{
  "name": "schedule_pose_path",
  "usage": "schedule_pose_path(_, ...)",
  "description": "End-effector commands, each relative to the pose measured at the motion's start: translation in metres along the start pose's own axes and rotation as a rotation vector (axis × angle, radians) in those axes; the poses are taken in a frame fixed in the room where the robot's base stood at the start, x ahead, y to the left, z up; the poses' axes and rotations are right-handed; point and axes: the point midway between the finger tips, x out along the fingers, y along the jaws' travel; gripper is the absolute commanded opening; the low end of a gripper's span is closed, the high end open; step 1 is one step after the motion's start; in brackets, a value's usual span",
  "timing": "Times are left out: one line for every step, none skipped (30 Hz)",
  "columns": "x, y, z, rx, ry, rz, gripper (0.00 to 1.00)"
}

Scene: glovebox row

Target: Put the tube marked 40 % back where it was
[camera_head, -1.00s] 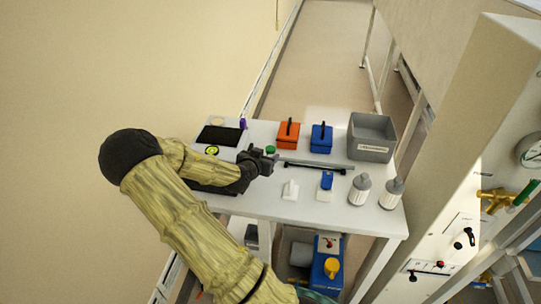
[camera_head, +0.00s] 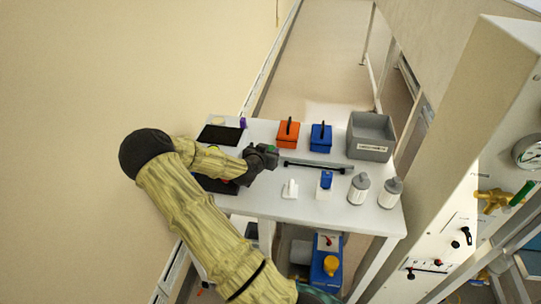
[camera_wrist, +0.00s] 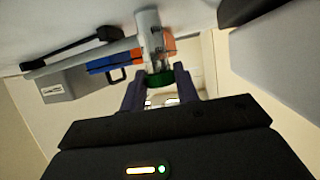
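A tube with a green cap shows in the wrist view (camera_wrist: 159,79); its clear and grey body extends toward the top of the picture, where the table is. Any marking on it is too small to read. My gripper (camera_wrist: 160,92) has a dark finger close against each side of the cap and appears shut on it. In the head view, my gripper (camera_head: 268,155) is over the table's left half, left of the dark rail (camera_head: 315,167), with a bit of the green cap (camera_head: 271,149) showing. My gripper hides the tube's body there.
On the white table (camera_head: 265,205) stand an orange box (camera_head: 288,134), a blue box (camera_head: 321,138), a grey bin (camera_head: 370,150), two bottles (camera_head: 358,189) (camera_head: 390,193), and small white (camera_head: 290,189) and blue-topped (camera_head: 325,182) items. A black pad (camera_head: 220,135) lies left. The front middle is clear.

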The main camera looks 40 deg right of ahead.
Motion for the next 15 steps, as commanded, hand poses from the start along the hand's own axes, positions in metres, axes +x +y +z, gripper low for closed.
schedule_pose_path(-0.0001, 0.0, 0.0, 0.0, 0.0, 0.0, 0.19)
schedule_pose_path(-0.0001, 0.0, 0.0, 0.0, 0.0, 0.0, 0.13)
schedule_pose_path(-0.0001, 0.0, -0.0001, 0.0, 0.0, 0.0, 0.09)
schedule_pose_path(-0.0001, 0.0, -0.0002, 0.0, 0.0, 0.0, 0.08)
schedule_pose_path(-0.0001, 0.0, -0.0002, 0.0, 0.0, 0.0, 0.05)
schedule_pose_path(-0.0001, 0.0, -0.0002, 0.0, 0.0, 0.0, 0.05)
schedule_pose_path(-0.0001, 0.0, -0.0002, 0.0, 0.0, 0.0, 0.05)
schedule_pose_path(-0.0001, 0.0, -0.0002, 0.0, 0.0, 0.0, 0.05)
schedule_pose_path(-0.0001, 0.0, -0.0002, 0.0, 0.0, 0.0, 0.05)
schedule_pose_path(-0.0002, -0.0001, -0.0004, 0.0, 0.0, 0.0, 0.05)
schedule_pose_path(-0.0003, -0.0001, -0.0009, 0.001, 0.001, 0.0, 0.05)
schedule_pose_path(-0.0007, -0.0002, -0.0019, 0.001, 0.001, 0.0, 0.05)
schedule_pose_path(-0.0012, -0.0003, -0.0032, 0.001, 0.001, -0.001, 0.05)
schedule_pose_path(-0.0018, -0.0004, -0.0048, 0.002, 0.002, -0.001, 0.05)
schedule_pose_path(-0.0029, -0.0006, -0.0075, 0.003, 0.002, -0.001, 0.05)
